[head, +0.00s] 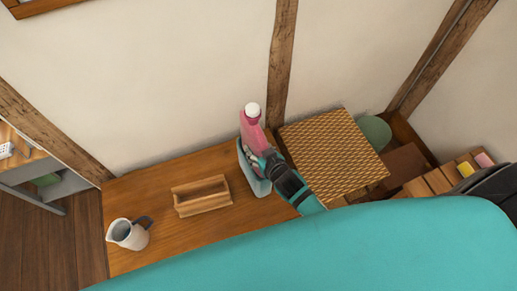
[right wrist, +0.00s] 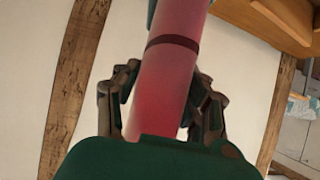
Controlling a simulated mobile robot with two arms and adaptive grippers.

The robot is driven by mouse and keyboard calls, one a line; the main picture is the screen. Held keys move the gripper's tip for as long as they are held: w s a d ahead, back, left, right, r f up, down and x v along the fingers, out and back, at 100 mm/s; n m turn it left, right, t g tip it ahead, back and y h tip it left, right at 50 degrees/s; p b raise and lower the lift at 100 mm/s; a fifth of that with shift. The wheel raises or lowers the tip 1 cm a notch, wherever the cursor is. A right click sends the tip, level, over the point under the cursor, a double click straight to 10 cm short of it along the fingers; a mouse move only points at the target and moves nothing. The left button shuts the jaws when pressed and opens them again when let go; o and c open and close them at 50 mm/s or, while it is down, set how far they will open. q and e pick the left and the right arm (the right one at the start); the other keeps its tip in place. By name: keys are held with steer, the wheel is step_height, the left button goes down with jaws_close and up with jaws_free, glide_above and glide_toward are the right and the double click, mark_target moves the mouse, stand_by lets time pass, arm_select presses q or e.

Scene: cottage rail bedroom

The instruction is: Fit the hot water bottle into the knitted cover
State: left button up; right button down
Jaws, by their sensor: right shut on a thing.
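The hot water bottle (head: 251,128) is pink with a white cap. It stands tilted near the wall at the back of the wooden table. My right gripper (head: 266,160) is shut on it; the fingers (right wrist: 165,100) sit on both sides of its pink body (right wrist: 168,75) in the right wrist view. A grey-teal, open-topped thing, which looks like the knitted cover (head: 256,184), is just below and around the bottle's lower end. The gripper hides part of both, so I cannot tell how far the bottle is inside. My left gripper is not in view.
A wooden tray (head: 190,211) lies left of the cover on the table (head: 150,190). A white jug (head: 122,232) stands at the table's left end. A woven-topped piece (head: 335,150) is right of my arm, with a green rounded thing (head: 376,131) beyond.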

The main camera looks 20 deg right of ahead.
steer(key=shift+f+b, duration=2.55)
steer(key=shift+f, duration=0.75)
steer(key=c, duration=0.6)
jaws_free()
steer(key=shift+s+f, duration=0.15)
steer(key=shift+f, duration=0.05)
steer(key=v, duration=1.2)
steer(key=shift+r, duration=0.15)
